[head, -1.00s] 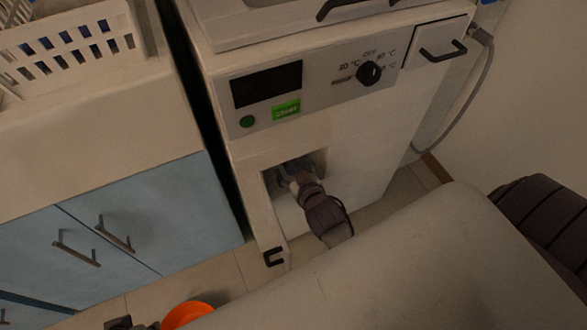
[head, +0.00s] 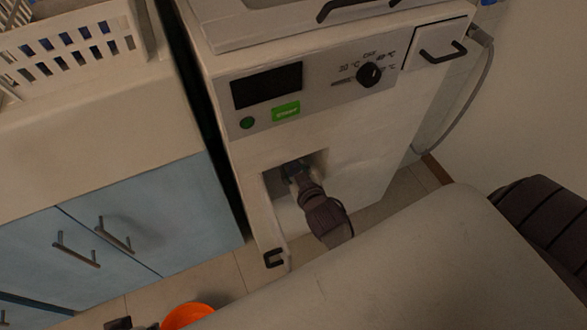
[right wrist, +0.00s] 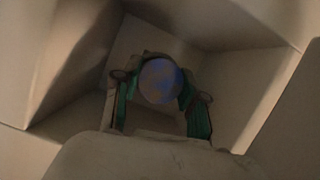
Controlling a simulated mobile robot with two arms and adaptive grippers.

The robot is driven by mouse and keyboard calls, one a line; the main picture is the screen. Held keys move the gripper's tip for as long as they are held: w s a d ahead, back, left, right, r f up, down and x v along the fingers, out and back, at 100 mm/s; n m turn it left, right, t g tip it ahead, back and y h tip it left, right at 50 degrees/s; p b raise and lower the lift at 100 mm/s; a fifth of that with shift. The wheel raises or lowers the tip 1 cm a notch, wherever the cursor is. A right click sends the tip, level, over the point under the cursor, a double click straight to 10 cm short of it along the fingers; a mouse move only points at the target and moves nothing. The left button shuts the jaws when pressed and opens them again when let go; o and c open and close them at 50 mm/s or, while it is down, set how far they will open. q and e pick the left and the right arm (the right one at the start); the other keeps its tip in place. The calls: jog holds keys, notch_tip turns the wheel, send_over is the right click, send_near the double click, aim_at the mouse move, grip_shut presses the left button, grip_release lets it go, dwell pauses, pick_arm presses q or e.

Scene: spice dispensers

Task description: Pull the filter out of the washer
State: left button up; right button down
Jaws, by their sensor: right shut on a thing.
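The washer (head: 370,150) stands in the middle of the head view, with a small open door (head: 262,222) low on its front. My right gripper (head: 292,170) reaches into the square opening (head: 316,160) behind that door. In the right wrist view my right gripper (right wrist: 160,95) has its green-sided fingers on both sides of a round blue and grey filter (right wrist: 161,80) and is shut on it. In the head view the gripper covers most of the filter. Whether the filter is still seated cannot be told. My left gripper cannot be made out clearly.
A white basket (head: 75,45) stands on the counter at the left, above blue cabinet doors (head: 110,225). An orange round object (head: 187,315) is at the bottom edge. A grey hose (head: 470,110) hangs at the washer's right.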

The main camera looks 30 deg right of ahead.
pick_arm(q)
jog(key=shift+r, duration=0.1)
pick_arm(e)
jog(key=shift+s, duration=0.25)
pick_arm(q)
jog(key=shift+r, duration=0.15)
pick_arm(e)
jog(key=shift+s, duration=0.3)
pick_arm(q)
jog(key=shift+r+p, duration=0.35)
jog(key=shift+p, duration=0.25)
pick_arm(e)
jog(key=shift+s+a, duration=0.1)
jog(key=shift+s, duration=0.8)
pick_arm(q)
jog(key=shift+f, duration=0.1)
pick_arm(e)
jog(key=shift+s, duration=0.1)
pick_arm(q)
jog(key=shift+w+f, duration=0.15)
jog(key=shift+f, duration=0.4)
pick_arm(e)
jog(key=shift+s, duration=0.3)
pick_arm(q)
jog(key=shift+f, duration=0.1)
jog(key=shift+w+f, duration=0.1)
jog(key=shift+w, duration=0.1)
pick_arm(e)
jog(key=shift+s, duration=0.2)
